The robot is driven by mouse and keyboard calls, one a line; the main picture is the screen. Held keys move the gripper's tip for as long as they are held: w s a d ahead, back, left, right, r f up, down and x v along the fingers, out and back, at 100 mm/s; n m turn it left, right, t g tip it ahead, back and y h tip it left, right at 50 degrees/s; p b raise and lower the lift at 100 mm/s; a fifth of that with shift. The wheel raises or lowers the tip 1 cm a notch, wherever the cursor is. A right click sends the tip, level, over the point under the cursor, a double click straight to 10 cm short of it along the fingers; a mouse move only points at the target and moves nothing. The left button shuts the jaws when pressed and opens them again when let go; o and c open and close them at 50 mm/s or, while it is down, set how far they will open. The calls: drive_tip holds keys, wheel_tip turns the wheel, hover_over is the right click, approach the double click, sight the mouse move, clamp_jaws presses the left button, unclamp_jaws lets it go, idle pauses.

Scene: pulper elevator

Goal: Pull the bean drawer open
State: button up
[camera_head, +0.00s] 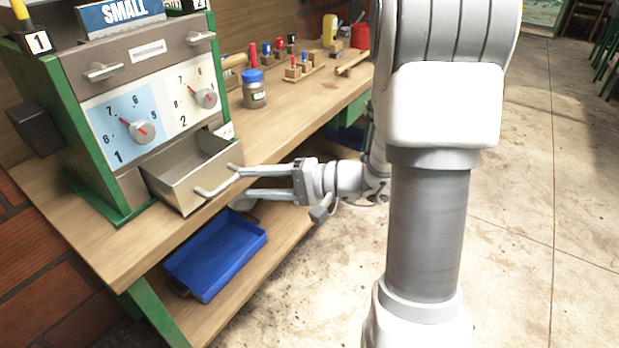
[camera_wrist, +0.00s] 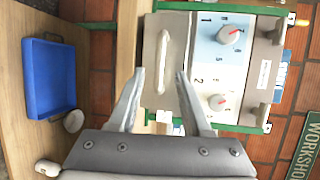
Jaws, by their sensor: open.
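The bean drawer (camera_head: 170,184) is a grey metal drawer low on the green and grey machine (camera_head: 140,75). It stands partly out, and its empty-looking inside shows from above. Its pale bar handle (camera_head: 217,183) is on the front face. My gripper (camera_head: 241,183) is open, with its fingertips close to the right of the handle. In the wrist view the drawer front (camera_wrist: 179,42) appears turned sideways, and the handle (camera_wrist: 162,62) lies between the lines of the two open fingers (camera_wrist: 161,74). I cannot tell whether a finger touches the handle.
A blue tray (camera_head: 217,255) lies on the lower shelf below the drawer. A blue-lidded jar (camera_head: 254,90) and several small coloured pieces stand farther along the wooden bench (camera_head: 228,147). Two dials (camera_head: 143,132) are above the drawer. Open floor (camera_head: 535,200) is at the right.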

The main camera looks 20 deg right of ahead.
drive_tip(key=v, duration=1.1)
drive_tip(key=shift+p, duration=0.45)
drive_tip(key=shift+s+r, duration=0.1)
drive_tip(key=shift+r, duration=0.05)
drive_tip(key=s+a+r+n+g+h, duration=0.3)
drive_tip(key=s+a+n+g+h, duration=0.35)
drive_tip(key=s+h, duration=0.45)
wheel_tip(320, 180, up, 19)
drive_tip(key=s+t+h+p, duration=0.2)
drive_tip(key=t+p, duration=0.1)
drive_tip(key=p, duration=1.2)
drive_tip(key=shift+d+n+p, duration=0.25)
drive_tip(key=shift+n+p, duration=0.15)
drive_tip(key=shift+n, duration=0.05)
drive_tip(key=shift+s+f, duration=0.1)
drive_tip(key=shift+f, duration=0.05)
